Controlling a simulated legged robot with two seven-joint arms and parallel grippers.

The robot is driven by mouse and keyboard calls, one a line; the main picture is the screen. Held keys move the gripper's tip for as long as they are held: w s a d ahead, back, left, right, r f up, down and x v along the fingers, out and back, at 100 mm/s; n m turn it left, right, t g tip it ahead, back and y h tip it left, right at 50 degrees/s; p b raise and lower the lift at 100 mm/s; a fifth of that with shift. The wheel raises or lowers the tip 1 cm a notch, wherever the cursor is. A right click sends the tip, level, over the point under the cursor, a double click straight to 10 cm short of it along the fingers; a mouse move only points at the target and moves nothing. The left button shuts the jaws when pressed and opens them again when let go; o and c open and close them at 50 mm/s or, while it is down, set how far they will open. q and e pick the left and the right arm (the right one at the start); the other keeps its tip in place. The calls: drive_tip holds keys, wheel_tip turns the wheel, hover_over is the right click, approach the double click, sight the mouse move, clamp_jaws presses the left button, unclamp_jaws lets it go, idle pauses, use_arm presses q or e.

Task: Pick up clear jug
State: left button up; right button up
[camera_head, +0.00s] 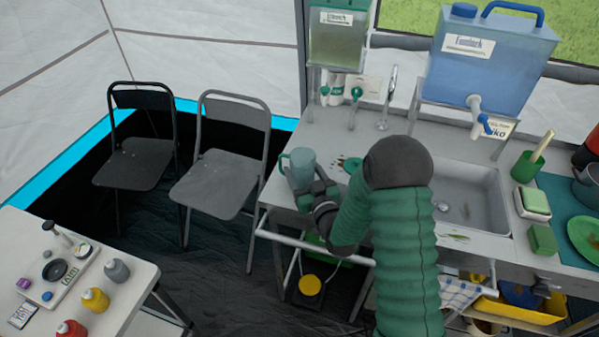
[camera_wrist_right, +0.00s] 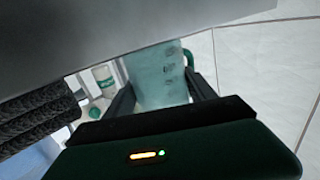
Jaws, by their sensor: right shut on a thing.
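The clear jug (camera_head: 302,165) is a translucent bluish vessel with a green handle on its left side. It is at the left end of the sink counter in the head view. My right gripper (camera_head: 316,190) reaches it from the front right and is shut on it. In the right wrist view the jug (camera_wrist_right: 158,75) is between the two dark fingers (camera_wrist_right: 163,98), with a bit of green handle at its right. I cannot tell whether its base touches the counter. My left gripper is not in view.
The counter (camera_head: 330,130) holds a sink (camera_head: 470,200) to the right of my arm. A blue water container (camera_head: 490,60) and a greenish tank (camera_head: 338,45) stand behind. Two folding chairs (camera_head: 225,170) are left of the counter. A small table (camera_head: 110,265) with bottles is at lower left.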

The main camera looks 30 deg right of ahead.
drive_tip(key=c, duration=0.5)
